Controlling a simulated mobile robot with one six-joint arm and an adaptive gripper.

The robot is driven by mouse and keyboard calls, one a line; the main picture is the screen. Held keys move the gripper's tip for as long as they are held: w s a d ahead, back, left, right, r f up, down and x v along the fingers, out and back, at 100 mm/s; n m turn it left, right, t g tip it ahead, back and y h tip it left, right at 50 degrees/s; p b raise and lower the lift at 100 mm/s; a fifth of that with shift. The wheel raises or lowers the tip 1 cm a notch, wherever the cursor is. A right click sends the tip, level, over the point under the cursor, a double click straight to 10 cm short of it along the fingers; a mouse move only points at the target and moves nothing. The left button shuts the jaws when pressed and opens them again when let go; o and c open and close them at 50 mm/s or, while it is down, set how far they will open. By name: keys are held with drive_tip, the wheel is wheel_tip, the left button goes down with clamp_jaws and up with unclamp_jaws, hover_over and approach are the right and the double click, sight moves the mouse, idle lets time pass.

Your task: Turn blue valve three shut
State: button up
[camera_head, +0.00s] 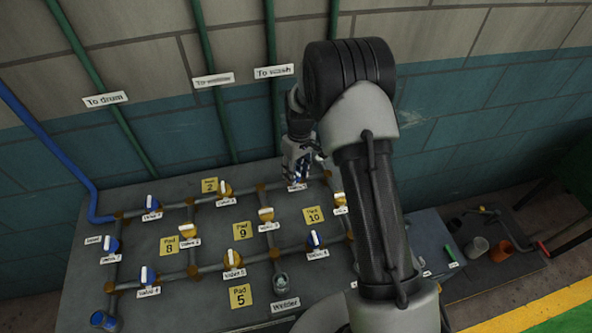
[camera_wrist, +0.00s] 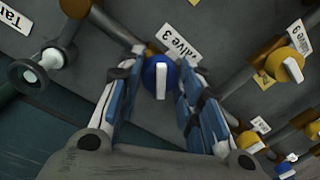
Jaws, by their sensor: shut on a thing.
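Blue valve three (camera_wrist: 161,76) has a round blue body and a white bar handle. In the wrist view the handle stands upright in the picture, beside the white label "Valve 3" (camera_wrist: 181,42). My gripper (camera_wrist: 160,98) has its two blue-padded fingers on either side of the valve and is shut on it. In the head view my gripper (camera_head: 299,166) is low over the back of the pipe board, just above a white label (camera_head: 297,187). There the gripper mostly hides the valve. I cannot tell the handle's angle to its pipe.
Pipes with several blue and yellow valves cover the board (camera_head: 200,275). A yellow valve (camera_wrist: 286,65) labelled "Valve 9" is to the right in the wrist view. A grey round fitting (camera_wrist: 35,72) is at left. The wall (camera_head: 180,135) stands close behind.

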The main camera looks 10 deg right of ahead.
sight(299, 173)
drive_tip(key=m, duration=0.4)
drive_tip(key=shift+s, duration=0.1)
drive_tip(key=shift+a+m+p, duration=0.1)
drive_tip(key=shift+m+p, duration=0.2)
drive_tip(key=shift+m, duration=1.5)
drive_tip(key=shift+s+t, duration=0.1)
drive_tip(key=shift+t, duration=0.2)
drive_tip(key=o, duration=1.1)
drive_tip(key=r, duration=0.8)
drive_tip(key=d+r, duration=0.1)
drive_tip(key=r, duration=0.3)
